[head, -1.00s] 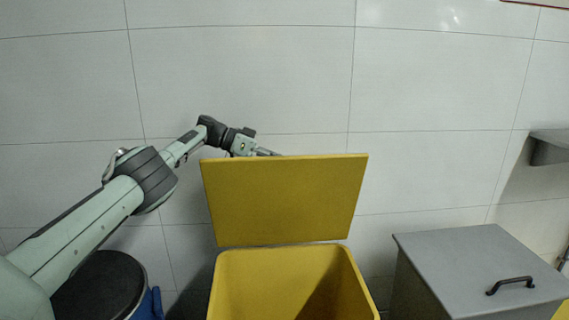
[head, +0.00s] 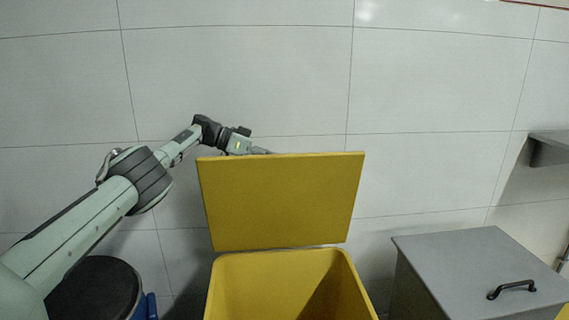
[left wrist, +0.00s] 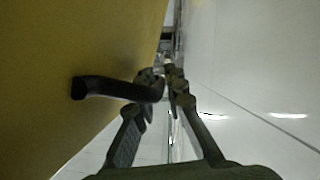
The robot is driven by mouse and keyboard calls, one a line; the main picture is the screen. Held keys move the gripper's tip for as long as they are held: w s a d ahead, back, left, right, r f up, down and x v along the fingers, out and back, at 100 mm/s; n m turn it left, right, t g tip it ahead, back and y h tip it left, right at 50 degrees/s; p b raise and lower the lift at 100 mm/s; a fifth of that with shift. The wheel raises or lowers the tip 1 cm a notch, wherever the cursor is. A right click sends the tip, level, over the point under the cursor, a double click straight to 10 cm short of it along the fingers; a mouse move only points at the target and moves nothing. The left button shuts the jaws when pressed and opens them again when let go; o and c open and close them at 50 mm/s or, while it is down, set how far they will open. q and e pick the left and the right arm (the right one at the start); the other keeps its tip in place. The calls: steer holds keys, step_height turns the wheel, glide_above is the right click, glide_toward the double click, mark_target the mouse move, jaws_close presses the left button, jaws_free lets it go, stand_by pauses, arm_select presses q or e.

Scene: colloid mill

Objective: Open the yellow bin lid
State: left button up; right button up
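The yellow bin (head: 280,268) stands open at the bottom centre of the head view, its inside showing. Its yellow lid (head: 282,202) stands raised and nearly upright at the back rim. My left gripper is behind the lid, so its fingers are hidden in the head view. In the left wrist view the lid's outer face (left wrist: 70,50) fills the left side, with a black handle (left wrist: 105,89) sticking out from it. My left gripper (left wrist: 162,76) has its fingertips drawn together at the handle's outer bend and seems closed on it. My right gripper is not in view.
A grey box (head: 470,265) with a black handle on top stands to the right of the bin. A dark-topped blue drum (head: 95,288) is at lower left, under my left arm. A tiled wall (head: 260,70) is close behind the lid. A grey shelf (head: 550,150) juts out at right.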

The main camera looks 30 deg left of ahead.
arm_select(q)
steer(key=shift+o, duration=0.5)
steer(key=shift+s+a+r, duration=0.1)
steer(key=shift+s+a, duration=0.05)
steer(key=shift+a, duration=0.05)
steer(key=shift+d, duration=0.1)
steer(key=shift+r, duration=0.25)
step_height(320, 180, up, 10)
steer(key=shift+f, duration=0.25)
